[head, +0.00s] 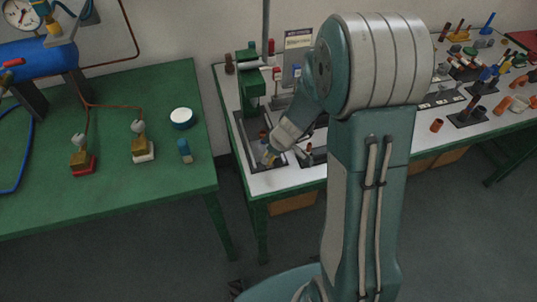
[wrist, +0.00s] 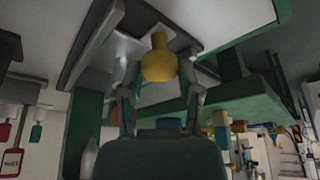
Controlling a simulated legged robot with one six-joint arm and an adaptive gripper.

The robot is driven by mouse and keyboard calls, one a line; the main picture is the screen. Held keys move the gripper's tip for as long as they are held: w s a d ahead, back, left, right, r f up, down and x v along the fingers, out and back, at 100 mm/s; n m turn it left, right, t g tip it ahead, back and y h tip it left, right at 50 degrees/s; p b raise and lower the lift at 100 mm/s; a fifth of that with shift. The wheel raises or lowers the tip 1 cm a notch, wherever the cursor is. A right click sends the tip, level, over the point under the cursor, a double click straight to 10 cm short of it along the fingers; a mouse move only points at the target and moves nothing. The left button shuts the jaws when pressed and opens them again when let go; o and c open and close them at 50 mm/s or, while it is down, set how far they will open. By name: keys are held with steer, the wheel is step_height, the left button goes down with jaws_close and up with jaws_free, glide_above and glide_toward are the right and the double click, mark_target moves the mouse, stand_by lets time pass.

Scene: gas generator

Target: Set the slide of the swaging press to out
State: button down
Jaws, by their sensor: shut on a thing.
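The green press (head: 251,92) stands upright at the left end of the white-topped bench, on a dark grey base plate (head: 245,130). I take it for the swaging press. My gripper (head: 270,153) is low over the front part of this base, and its fingers are small there. In the wrist view my gripper (wrist: 158,90) has its two fingers on either side of a yellow knob (wrist: 158,65), shut on it. The knob sits against pale metal parts of the press. I cannot tell the slide's position; my arm and gripper hide part of it.
A green table (head: 110,200) at left holds a blue tank (head: 40,60), two brass valves, a white-topped round tin (head: 182,117) and a small blue bottle (head: 185,150). A gap separates it from the bench. Tool racks (head: 470,110) and orange parts crowd the bench's right.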

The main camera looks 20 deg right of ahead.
steer(key=shift+d+f, duration=0.1)
steer(key=shift+c, duration=1.5)
jaws_free()
steer(key=shift+w+d, duration=0.1)
steer(key=shift+d, duration=0.05)
steer(key=shift+r, duration=0.25)
steer(key=v, duration=1.1)
steer(key=shift+r, duration=0.2)
steer(key=s+a+r+m+t+h, duration=0.2)
steer(key=s+a+r+m+h, duration=0.1)
steer(key=s+r+m, duration=0.6)
steer(key=s+r, duration=0.4)
steer(key=s, duration=0.4)
steer(key=shift+s+a+r, duration=0.3)
steer(key=shift+s+r, duration=0.1)
